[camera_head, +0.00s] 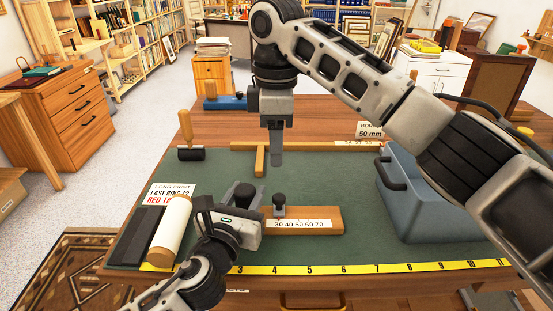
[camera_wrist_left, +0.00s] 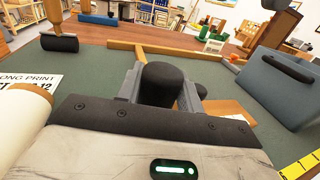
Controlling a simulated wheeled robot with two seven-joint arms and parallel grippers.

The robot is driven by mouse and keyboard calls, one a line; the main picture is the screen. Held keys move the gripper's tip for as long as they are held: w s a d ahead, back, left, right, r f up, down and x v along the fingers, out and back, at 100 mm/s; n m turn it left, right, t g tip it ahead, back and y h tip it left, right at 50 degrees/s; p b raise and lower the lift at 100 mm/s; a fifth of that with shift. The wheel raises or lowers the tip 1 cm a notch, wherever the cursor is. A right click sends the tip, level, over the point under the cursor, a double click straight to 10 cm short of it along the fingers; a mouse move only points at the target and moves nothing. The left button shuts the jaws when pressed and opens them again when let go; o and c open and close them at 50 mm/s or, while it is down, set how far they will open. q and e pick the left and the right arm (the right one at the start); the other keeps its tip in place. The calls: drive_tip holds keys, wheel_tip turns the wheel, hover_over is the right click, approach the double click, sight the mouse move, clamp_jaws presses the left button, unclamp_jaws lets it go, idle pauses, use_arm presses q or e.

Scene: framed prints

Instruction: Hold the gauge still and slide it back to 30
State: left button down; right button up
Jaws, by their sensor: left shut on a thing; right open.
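The gauge is a wooden block (camera_head: 325,221) with a white scale (camera_head: 300,224) reading 30 to 70, lying on the green mat. A dark knob (camera_head: 279,201) stands on it near the scale's left end; a pointer mark is too small to read. My left gripper (camera_head: 247,197) is at the gauge's left end. In the left wrist view its fingers are shut on a black rounded knob (camera_wrist_left: 160,80), and the wood shows beyond them. My right gripper (camera_head: 276,154) points down above the mat, behind the gauge and apart from it. It is open, seen nearly edge-on.
A white roll (camera_head: 173,232) and a printed card (camera_head: 171,193) lie at left, with a yellow ruler (camera_head: 380,268) along the front. A blue-grey box (camera_head: 425,205) stands at right. A wooden T-shaped piece (camera_head: 260,163) lies behind. The mat right of the gauge is clear.

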use_arm(q)
drive_tip(key=shift+r, duration=0.1)
drive_tip(key=c, duration=0.8)
unclamp_jaws()
drive_tip(key=shift+c, duration=0.2)
drive_tip(key=shift+s, duration=0.15)
